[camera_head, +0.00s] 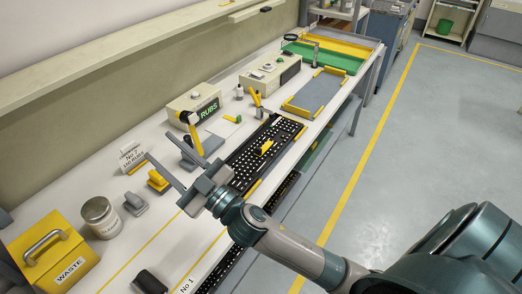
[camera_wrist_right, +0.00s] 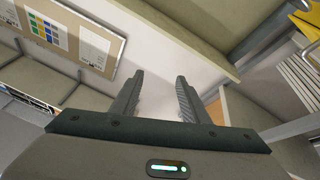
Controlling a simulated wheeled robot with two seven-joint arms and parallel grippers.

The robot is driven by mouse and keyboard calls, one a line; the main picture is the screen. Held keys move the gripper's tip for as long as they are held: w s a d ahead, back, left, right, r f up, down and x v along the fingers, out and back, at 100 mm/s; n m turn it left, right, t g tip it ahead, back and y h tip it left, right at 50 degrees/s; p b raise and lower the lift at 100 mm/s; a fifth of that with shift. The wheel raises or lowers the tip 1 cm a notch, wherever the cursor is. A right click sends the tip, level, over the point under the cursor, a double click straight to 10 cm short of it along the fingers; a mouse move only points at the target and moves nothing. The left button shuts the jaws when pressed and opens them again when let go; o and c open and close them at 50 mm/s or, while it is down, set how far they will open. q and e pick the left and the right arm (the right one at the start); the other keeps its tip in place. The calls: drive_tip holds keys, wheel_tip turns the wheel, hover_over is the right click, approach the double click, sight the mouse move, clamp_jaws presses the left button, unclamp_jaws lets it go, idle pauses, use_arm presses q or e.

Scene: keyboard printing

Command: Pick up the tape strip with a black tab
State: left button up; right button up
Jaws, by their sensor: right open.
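My right gripper (camera_head: 162,147) is open and empty above the near part of the bench, with its two grey fingers pointing to the upper left. The fingers also show, apart with nothing between them, in the right wrist view (camera_wrist_right: 158,97). Just beyond the fingers an upright yellow strip-like piece (camera_head: 196,142) with a dark upper end shows; I cannot tell whether this is the tape strip with the black tab. A small yellow and black piece (camera_head: 266,147) lies on the black keyboard (camera_head: 245,166). My left gripper is not in view.
A RUBS box (camera_head: 180,107), a second box (camera_head: 262,82), a jar (camera_head: 101,218) and a yellow WASTE bin (camera_head: 65,262) stand on the white bench. A grey panel with yellow edges (camera_head: 320,91) lies farther back. The floor at right is clear.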

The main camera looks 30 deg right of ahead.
drive_tip(key=s+a+r+n+g+y, duration=0.2)
drive_tip(key=a+r+n+g+y, duration=0.25)
drive_tip(key=a+n+y, duration=0.35)
drive_tip(key=s+a+f+n+g+y, duration=0.3)
drive_tip(key=a+f+n+g, duration=0.3)
drive_tip(key=n+g, duration=0.65)
drive_tip(key=w+d+f+g+h, duration=0.35)
drive_tip(key=d+f+h, duration=0.25)
drive_tip(key=f+h, duration=0.35)
drive_tip(key=w+d+f+m+t+h, duration=0.1)
drive_tip(key=w+d+h, duration=0.2)
drive_tip(key=d, duration=0.4)
drive_tip(key=w+d+f+m+h, duration=0.1)
drive_tip(key=w+d+h, duration=0.2)
drive_tip(key=d, duration=0.5)
drive_tip(key=w+d+r+m+h, duration=0.1)
drive_tip(key=d+r+m+h, duration=0.1)
drive_tip(key=d, duration=0.7)
drive_tip(key=w+d+r+m+h, duration=0.2)
drive_tip(key=d+r+h, duration=0.2)
drive_tip(key=d, duration=0.5)
drive_tip(key=shift+r+m+h, duration=0.3)
drive_tip(key=shift+m+h, duration=0.05)
drive_tip(key=shift+h, duration=0.5)
